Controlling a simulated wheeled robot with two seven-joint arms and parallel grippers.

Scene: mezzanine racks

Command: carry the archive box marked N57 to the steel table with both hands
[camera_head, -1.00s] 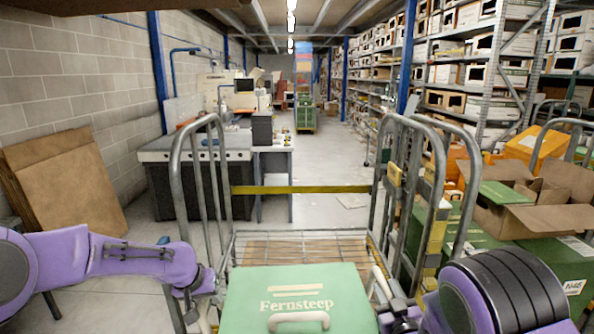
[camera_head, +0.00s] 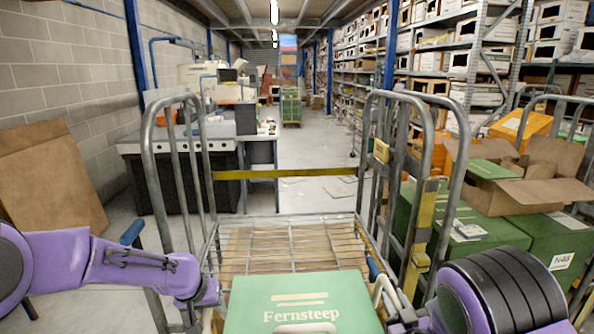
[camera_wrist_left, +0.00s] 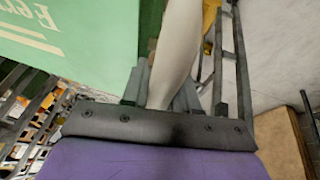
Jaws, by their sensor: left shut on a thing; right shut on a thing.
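A green box (camera_head: 300,290) with the pale word Fernsteep and a pale front handle is at the bottom centre, in front of the cage trolley. No N57 mark shows on it. It also shows in the left wrist view (camera_wrist_left: 75,40). My left gripper (camera_head: 212,300) is at its left side, shut on a pale side handle (camera_wrist_left: 180,45). My right gripper (camera_head: 392,312) is at its right side, shut on the matching pale handle (camera_head: 383,290). The box's underside is hidden. A grey-topped table (camera_head: 258,138) stands beyond the trolley; I cannot tell if it is the steel table.
A wire-floored cage trolley (camera_head: 290,232) with tubular sides and a yellow bar (camera_head: 280,174) stands directly ahead. Green boxes, one marked N46 (camera_head: 563,262), and an open carton (camera_head: 545,190) are at right. Brown boards (camera_head: 45,180) lean on the left wall.

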